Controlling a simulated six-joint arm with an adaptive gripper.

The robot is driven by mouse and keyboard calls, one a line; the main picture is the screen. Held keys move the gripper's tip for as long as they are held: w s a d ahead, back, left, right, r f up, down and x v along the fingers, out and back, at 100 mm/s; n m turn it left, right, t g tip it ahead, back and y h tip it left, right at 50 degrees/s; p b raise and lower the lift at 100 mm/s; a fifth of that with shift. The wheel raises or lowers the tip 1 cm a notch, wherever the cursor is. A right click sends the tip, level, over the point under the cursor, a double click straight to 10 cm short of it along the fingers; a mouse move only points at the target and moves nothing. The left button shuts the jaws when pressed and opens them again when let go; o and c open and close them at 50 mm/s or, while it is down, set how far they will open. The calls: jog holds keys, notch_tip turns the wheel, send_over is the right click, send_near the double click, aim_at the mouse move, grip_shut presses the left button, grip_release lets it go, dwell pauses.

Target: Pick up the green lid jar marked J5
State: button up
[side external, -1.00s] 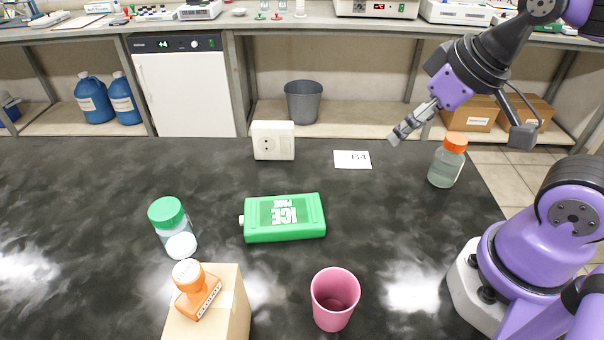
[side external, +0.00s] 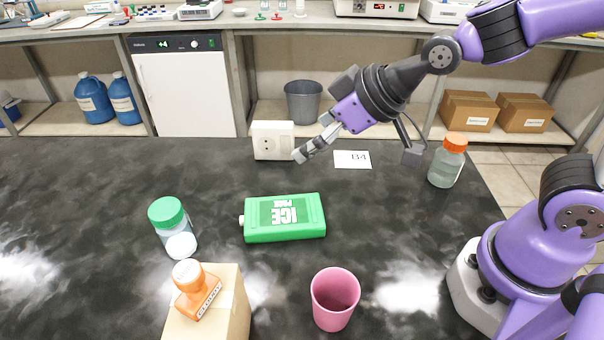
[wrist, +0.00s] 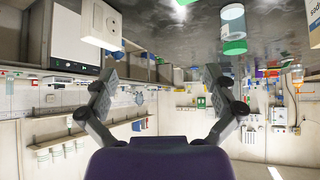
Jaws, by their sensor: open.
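The green lid jar (side external: 172,227) stands upright on the black bench at the left in the side view. It has a clear body with pale contents, and no J5 mark can be read. The jar also shows at the top of the wrist view (wrist: 234,30), upside down. My gripper (side external: 303,154) is above the far part of the bench near the white socket box, well to the right of and beyond the jar. In the wrist view its two fingers (wrist: 158,90) are spread wide with nothing between them.
A green ice pack (side external: 284,218) lies right of the jar. An orange stamp (side external: 194,290) rests on a cardboard box (side external: 232,312) in front of it. A pink cup (side external: 335,300), a white socket box (side external: 272,141), a B4 card (side external: 352,160) and an orange-capped jar (side external: 446,163) stand apart.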

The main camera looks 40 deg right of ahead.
jog(key=w+a+f+n+t+y, duration=0.1)
jog(key=w+a+f+n+y, duration=0.25)
jog(key=a, duration=0.55)
jog(key=t+y, duration=0.1)
jog(key=y, duration=0.1)
send_near(183, 220)
jog(key=x, duration=0.6)
jog(key=shift+w+a+y, duration=0.15)
jog(key=shift+a+y, duration=0.05)
jog(key=shift+y, duration=0.05)
jog(key=shift+x, duration=3.05)
jog(key=shift+d+f, duration=0.1)
jog(key=c, duration=1.4)
